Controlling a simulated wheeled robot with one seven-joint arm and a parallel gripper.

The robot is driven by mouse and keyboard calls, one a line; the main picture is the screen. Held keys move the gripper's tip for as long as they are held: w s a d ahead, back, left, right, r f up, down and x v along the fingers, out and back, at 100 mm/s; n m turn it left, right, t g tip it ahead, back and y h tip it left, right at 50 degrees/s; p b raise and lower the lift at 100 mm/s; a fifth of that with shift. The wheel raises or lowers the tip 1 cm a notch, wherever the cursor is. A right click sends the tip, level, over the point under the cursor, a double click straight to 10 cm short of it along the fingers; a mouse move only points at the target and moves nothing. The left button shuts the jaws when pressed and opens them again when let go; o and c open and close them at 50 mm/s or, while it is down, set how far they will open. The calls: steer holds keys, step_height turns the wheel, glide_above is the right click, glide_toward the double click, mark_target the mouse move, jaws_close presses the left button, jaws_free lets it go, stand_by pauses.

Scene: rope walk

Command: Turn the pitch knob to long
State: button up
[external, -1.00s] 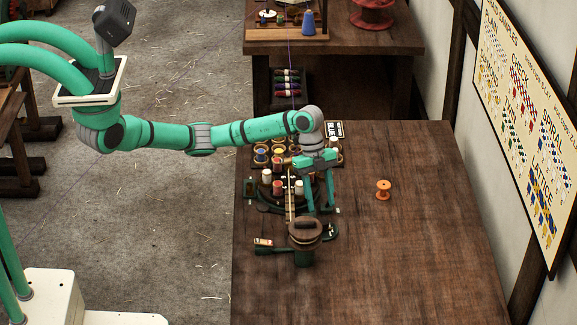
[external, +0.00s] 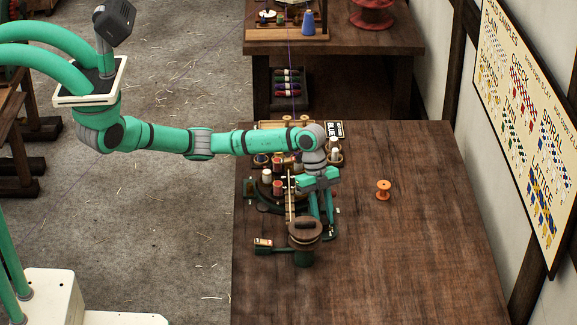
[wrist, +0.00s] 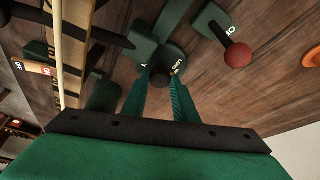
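The pitch knob (wrist: 160,78) shows in the wrist view as a small dark round piece on a green mount, with a pale label (wrist: 177,67) that seems to read LONG beside it. My gripper (wrist: 162,88) has its two green fingers on either side of the knob, with a gap between them. I cannot tell whether they touch it. In the external view my gripper (external: 325,222) points down at the right side of the braiding machine, beside its round wooden top (external: 304,229). The fingers hide the knob there.
A red ball-ended lever (wrist: 238,55) stands right of the knob in the wrist view. A pale rod (wrist: 71,45) runs along the left. Several bobbins (external: 278,187) stand on the machine.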

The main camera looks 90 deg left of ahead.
steer(key=shift+n, duration=0.4)
steer(key=n, duration=0.1)
steer(key=n+t, duration=0.1)
steer(key=n, duration=0.1)
steer(key=shift+s+d+n+t+y, duration=0.15)
steer(key=shift+d+n+t+y, duration=0.05)
steer(key=shift+n+t+y, duration=0.1)
steer(key=shift+s+n+t+y, duration=0.15)
steer(key=shift+n+y, duration=0.25)
steer(key=shift+n, duration=0.7)
steer(key=shift+w+n+t+y, duration=0.1)
steer(key=shift+n+t+y, duration=0.25)
steer(key=shift+n, duration=0.75)
steer(key=o, duration=1.1)
steer(key=shift+c, duration=0.2)
